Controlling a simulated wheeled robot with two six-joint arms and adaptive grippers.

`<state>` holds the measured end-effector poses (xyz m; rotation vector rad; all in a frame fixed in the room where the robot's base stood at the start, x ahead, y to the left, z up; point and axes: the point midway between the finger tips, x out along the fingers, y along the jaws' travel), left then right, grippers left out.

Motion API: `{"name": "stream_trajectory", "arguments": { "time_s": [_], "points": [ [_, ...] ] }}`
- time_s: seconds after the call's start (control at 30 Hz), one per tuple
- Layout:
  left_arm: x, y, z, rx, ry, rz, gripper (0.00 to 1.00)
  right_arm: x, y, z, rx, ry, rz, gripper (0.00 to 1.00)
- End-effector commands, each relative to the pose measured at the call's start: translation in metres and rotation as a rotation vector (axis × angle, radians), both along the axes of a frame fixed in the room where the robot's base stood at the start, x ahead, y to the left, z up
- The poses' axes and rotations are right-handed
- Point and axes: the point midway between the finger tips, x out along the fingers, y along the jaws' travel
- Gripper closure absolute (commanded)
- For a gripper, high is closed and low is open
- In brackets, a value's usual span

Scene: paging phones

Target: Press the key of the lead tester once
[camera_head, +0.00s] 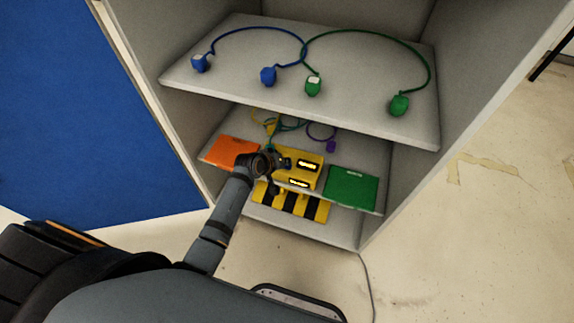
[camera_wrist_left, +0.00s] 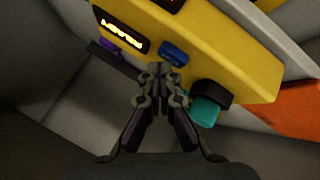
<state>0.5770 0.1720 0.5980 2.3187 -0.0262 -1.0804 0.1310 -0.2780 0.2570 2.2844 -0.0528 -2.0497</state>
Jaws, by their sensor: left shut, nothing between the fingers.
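The lead tester (camera_head: 310,163) is a yellow box on the middle shelf, with glowing displays. In the left wrist view the tester (camera_wrist_left: 225,45) shows a lit display, a blue key (camera_wrist_left: 173,54), and a black socket with a teal plug (camera_wrist_left: 206,112) in it. My left gripper (camera_head: 281,161) is at the tester's left part and hides some of it. In the left wrist view its fingers (camera_wrist_left: 160,78) are shut and empty, with the tips just beside the blue key. I cannot tell if they touch it. My right gripper is not in view.
An orange mat (camera_head: 232,150) lies left of the tester and a green mat (camera_head: 351,187) right. Coloured leads, one with a purple plug (camera_head: 331,146), lie behind. The top shelf (camera_head: 350,75) above holds a blue and a green lead. A yellow-black striped piece (camera_head: 290,202) is below.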

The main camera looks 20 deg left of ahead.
Motion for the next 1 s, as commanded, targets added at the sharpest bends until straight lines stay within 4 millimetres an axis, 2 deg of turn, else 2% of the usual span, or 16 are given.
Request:
{"name": "stream_trajectory", "arguments": {
  "time_s": [1.0],
  "points": [
    [-0.0002, -0.0002, -0.0094, 0.000, 0.001, -0.001, 1.00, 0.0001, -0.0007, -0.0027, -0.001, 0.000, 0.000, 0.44]
  ]
}}
